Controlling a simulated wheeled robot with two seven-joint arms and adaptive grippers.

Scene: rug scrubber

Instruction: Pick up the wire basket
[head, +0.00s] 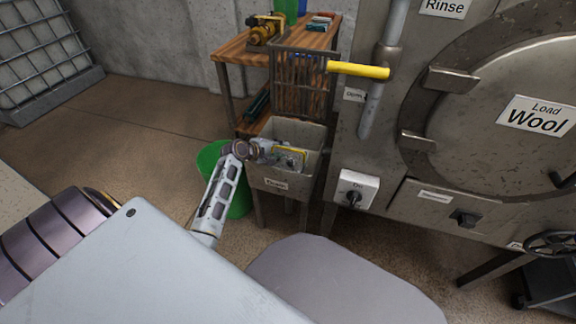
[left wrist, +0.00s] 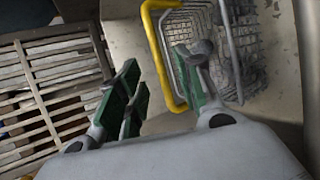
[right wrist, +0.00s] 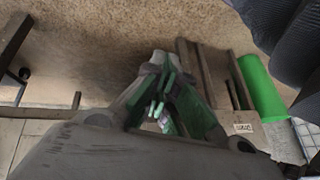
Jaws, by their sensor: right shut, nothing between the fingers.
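The wire basket is a grey mesh basket with a yellow handle, sitting inside a stone-coloured trough (head: 273,178). In the left wrist view the basket (left wrist: 243,50) is at the upper right, with its yellow handle standing on its near side. In the head view its yellow part (head: 290,153) shows just right of my left gripper (head: 262,151). My left gripper is open; in the left wrist view its fingers (left wrist: 162,78) appear on either side of the handle, and contact cannot be told. My right gripper (right wrist: 163,88) is shut and empty, away from the basket.
A green bin (head: 212,160) is left of the trough. A wooden shelf (head: 232,45) holds tools behind. The large metal machine (head: 400,190) blocks the right side.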

